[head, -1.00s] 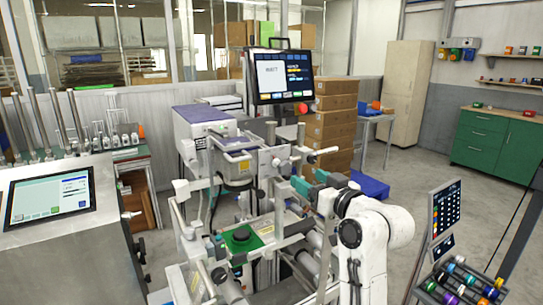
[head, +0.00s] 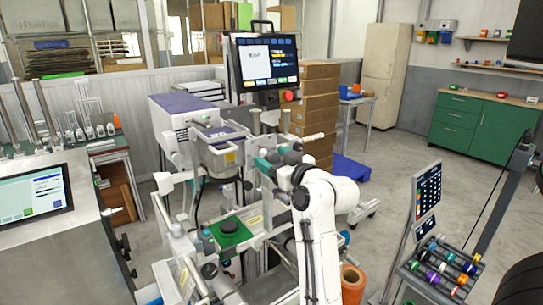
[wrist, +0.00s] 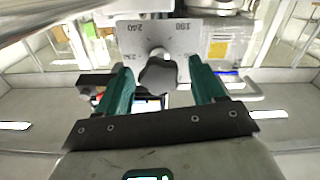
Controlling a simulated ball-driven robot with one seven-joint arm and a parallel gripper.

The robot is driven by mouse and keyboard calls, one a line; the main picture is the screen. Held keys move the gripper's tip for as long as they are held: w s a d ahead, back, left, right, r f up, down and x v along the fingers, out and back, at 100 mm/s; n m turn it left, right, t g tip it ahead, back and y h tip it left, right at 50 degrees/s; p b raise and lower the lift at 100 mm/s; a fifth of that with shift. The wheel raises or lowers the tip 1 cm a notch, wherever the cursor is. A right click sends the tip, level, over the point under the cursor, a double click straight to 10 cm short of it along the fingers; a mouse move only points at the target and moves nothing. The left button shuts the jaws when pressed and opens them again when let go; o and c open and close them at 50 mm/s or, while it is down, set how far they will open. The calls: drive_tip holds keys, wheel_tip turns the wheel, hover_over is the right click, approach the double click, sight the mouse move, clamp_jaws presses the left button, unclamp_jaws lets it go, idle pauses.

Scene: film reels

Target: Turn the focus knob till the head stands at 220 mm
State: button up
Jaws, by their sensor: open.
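In the wrist view the grey lobed focus knob (wrist: 158,76) sits in the gap between the two teal fingers of my gripper (wrist: 161,66). The fingers are apart, with visible space on both sides of the knob. Behind it is a pale scale plate (wrist: 146,34) with upside-down numbers; 240 is at the left and what looks like 190 at the right. I cannot tell which value is set. In the head view my gripper (head: 264,163) is beside the machine's head unit (head: 222,156). The knob is not clear there.
A monitor (head: 266,62) stands above the machine; its text is too small to read surely. A green plate with a black disc (head: 230,226) lies below the head unit. A rack of coloured reels (head: 440,268) stands at the right, with open floor behind it.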

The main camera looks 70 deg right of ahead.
drive_tip(key=shift+w+d, duration=0.25)
drive_tip(key=shift+w, duration=0.2)
drive_tip(key=c, duration=1)
drive_tip(key=shift+m, duration=0.4)
